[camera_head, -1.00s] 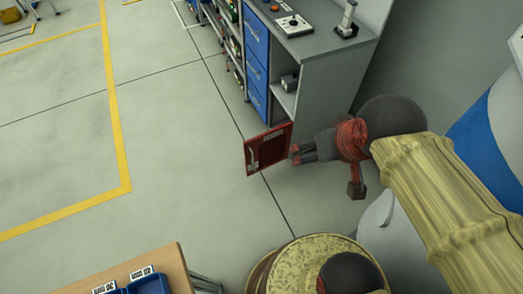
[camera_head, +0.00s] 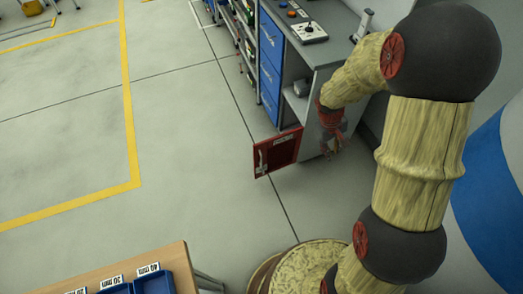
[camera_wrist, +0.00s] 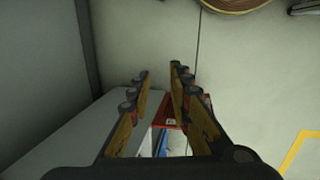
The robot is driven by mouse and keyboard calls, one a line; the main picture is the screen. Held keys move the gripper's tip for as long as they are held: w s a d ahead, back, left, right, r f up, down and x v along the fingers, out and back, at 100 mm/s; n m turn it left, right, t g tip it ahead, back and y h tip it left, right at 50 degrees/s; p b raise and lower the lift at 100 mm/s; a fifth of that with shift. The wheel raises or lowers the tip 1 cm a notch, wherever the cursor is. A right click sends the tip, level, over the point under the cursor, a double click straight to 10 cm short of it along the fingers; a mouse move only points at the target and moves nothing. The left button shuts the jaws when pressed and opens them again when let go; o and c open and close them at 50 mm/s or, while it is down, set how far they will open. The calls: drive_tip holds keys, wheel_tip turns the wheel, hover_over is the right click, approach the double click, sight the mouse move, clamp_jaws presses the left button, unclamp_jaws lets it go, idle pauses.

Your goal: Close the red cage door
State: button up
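The red cage door (camera_head: 278,153) stands swung out from the lower end of the grey workbench unit, with a pale handle near its left edge. My gripper (camera_head: 332,150) hangs pointing down just right of the door, beside the bench's end panel; a small gap of floor seems to show between them. In the wrist view my gripper (camera_wrist: 160,78) has its two fingers apart with nothing held between them. A red edge (camera_wrist: 172,126) shows low between the fingers; I cannot tell which part it is. The cage opening itself is hidden.
The grey bench (camera_head: 325,52) with blue drawers (camera_head: 270,62) and a control box (camera_head: 309,31) stands behind the door. A wooden table (camera_head: 172,256) with blue bins is at the bottom. Floor left of the door is clear.

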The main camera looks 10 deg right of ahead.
drive_tip(key=w+f+n, duration=0.1)
drive_tip(key=w+f, duration=0.1)
drive_tip(key=f, duration=0.3)
drive_tip(key=w+d+f+n, duration=0.1)
drive_tip(key=w+f+n, duration=0.1)
drive_tip(key=f, duration=0.3)
drive_tip(key=w+f+n+t, duration=0.1)
drive_tip(key=w+f, duration=0.2)
drive_tip(key=f, duration=0.2)
drive_tip(key=shift+w+d+f, duration=0.35)
drive_tip(key=shift+w+d, duration=0.05)
clamp_jaws()
drive_tip(key=n+t+y+b, duration=0.3)
drive_tip(key=n+y, duration=0.6)
drive_tip(key=n, duration=0.4)
approach(261, 150)
drive_tip(key=s+a+f, duration=0.4)
drive_tip(key=shift+w+a+r+b, duration=0.1)
drive_tip(key=shift+w+a+b, duration=0.15)
drive_tip(key=shift+w, duration=0.4)
drive_tip(key=shift+w+a+r+b, duration=0.15)
drive_tip(key=shift+w+b, duration=0.15)
drive_tip(key=shift+w, duration=0.35)
drive_tip(key=shift+w+a+r+b, duration=0.1)
drive_tip(key=shift+w+a+b, duration=0.15)
drive_tip(key=shift+w, duration=0.4)
